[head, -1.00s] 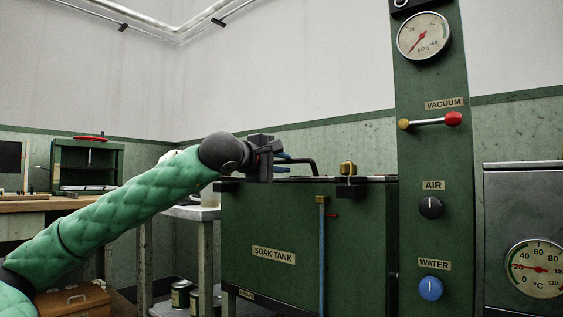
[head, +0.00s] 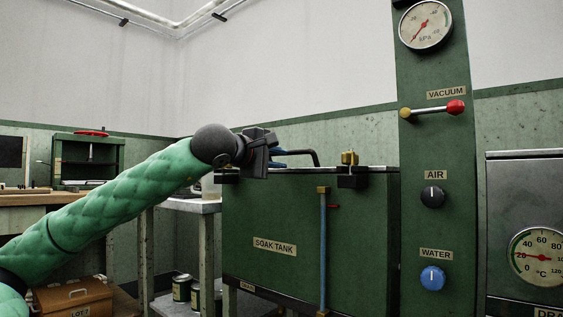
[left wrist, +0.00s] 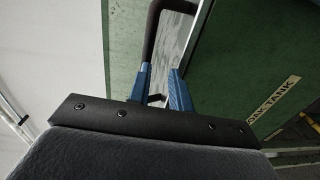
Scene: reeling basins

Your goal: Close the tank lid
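The green soak tank (head: 290,215) stands in the middle of the head view. Its lid seems to lie low along the tank top and shows only as a thin edge, so I cannot tell its exact angle. A dark bent handle (head: 304,152) rises above the top, and it also shows in the left wrist view (left wrist: 151,38). My left gripper (head: 281,158) is at the handle's left end. In the left wrist view its blue fingers (left wrist: 159,75) stand apart with the bar close to their tips; contact is unclear. My right gripper is out of view.
A brass latch (head: 349,157) sits on the tank's top edge. A blue tube (head: 323,245) runs down its front. The control column (head: 433,150) stands close on the right. A side table (head: 190,205) and cans (head: 182,288) are on the left.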

